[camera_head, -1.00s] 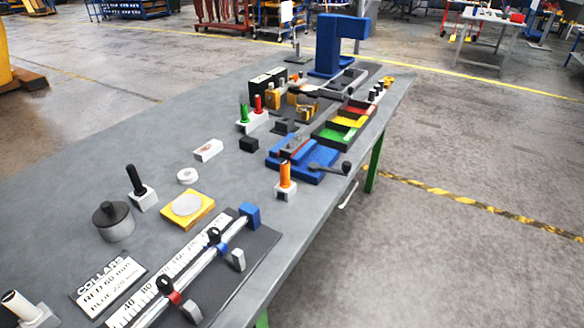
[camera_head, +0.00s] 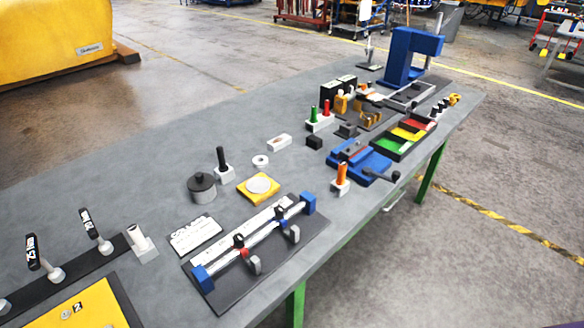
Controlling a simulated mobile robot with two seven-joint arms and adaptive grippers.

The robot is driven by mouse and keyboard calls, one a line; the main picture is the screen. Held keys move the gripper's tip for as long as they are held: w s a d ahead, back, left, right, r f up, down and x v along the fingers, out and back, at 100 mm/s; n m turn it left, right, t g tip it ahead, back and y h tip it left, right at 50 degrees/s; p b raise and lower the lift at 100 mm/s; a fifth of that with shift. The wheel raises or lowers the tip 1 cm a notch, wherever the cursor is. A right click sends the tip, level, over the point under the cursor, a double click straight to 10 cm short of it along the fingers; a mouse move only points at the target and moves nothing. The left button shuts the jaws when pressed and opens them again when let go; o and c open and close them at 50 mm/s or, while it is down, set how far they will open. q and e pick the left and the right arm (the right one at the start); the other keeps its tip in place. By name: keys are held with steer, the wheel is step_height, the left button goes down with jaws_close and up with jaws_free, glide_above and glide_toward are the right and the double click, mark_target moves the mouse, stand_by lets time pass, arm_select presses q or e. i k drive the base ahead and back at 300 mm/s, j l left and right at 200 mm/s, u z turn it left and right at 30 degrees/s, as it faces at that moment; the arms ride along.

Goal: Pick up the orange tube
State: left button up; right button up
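The orange tube (camera_head: 342,173) stands upright in a small white holder block (camera_head: 340,187) near the table's right edge. It is just left of the blue vise (camera_head: 362,160) and beyond the end of the slide gauge. Neither of my grippers shows in the head view.
The slide gauge (camera_head: 255,245) on its dark plate lies nearer me. A black tube (camera_head: 221,157), a grey knobbed weight (camera_head: 202,189) and a yellow pad (camera_head: 258,188) stand to the left. Green and red tubes (camera_head: 320,112) stand farther back. Bare grey tabletop (camera_head: 120,185) lies at the left.

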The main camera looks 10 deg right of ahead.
mark_target(341, 181)
steer(key=i+l+u, duration=0.1)
steer(key=l+u, duration=0.7)
steer(key=l, duration=0.15)
steer(key=l+u, duration=0.4)
steer(key=l, duration=1.05)
steer(key=k+l, duration=0.15)
steer(key=l, duration=0.2)
steer(key=l+u, duration=0.1)
steer(key=l, duration=0.25)
steer(key=k, duration=0.05)
